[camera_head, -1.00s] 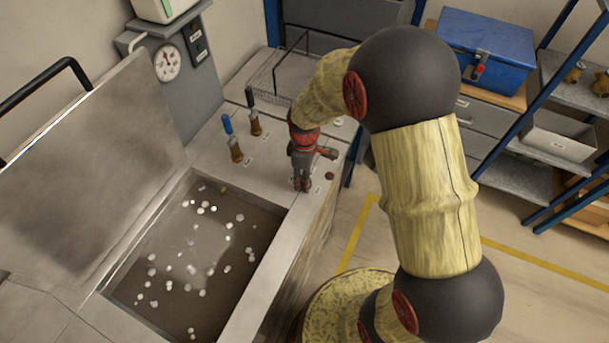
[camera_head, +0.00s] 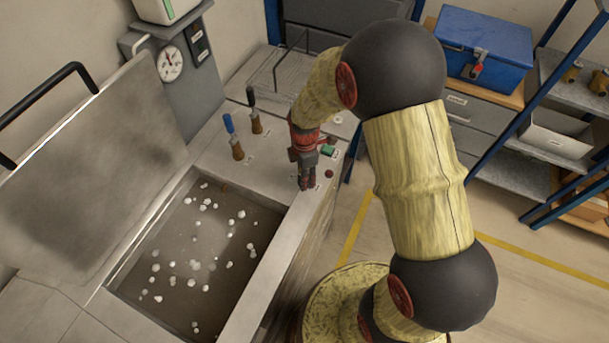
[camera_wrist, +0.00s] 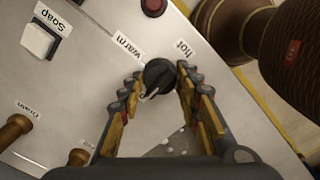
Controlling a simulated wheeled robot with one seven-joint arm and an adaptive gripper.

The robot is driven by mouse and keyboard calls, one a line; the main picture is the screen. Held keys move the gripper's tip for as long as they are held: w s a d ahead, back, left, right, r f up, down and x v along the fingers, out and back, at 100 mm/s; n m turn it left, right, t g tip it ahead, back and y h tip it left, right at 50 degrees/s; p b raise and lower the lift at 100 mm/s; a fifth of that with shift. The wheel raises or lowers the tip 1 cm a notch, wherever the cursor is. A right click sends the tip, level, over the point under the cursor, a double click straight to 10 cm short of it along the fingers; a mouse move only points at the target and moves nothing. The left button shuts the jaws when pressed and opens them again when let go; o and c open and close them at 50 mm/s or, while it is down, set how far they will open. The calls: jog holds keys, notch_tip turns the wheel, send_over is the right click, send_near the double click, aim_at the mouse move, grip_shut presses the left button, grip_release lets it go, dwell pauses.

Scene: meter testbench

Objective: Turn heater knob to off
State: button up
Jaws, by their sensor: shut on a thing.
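The heater knob (camera_wrist: 158,76) is round and black, on the light metal panel in the wrist view. A pale mark on the knob points to the lower left in that picture. My gripper (camera_wrist: 160,84) has its yellow-and-grey fingers on either side of the knob, shut on it. In the head view my gripper (camera_head: 306,187) points down at the panel's front edge and hides the knob. No "off" label is readable.
A red button (camera_head: 329,174) and a green switch (camera_head: 328,151) sit close to my gripper.

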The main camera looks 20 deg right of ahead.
dwell(0.4)
jog(key=o, duration=1.2)
notch_tip(320, 180, up, 12)
dwell(0.5)
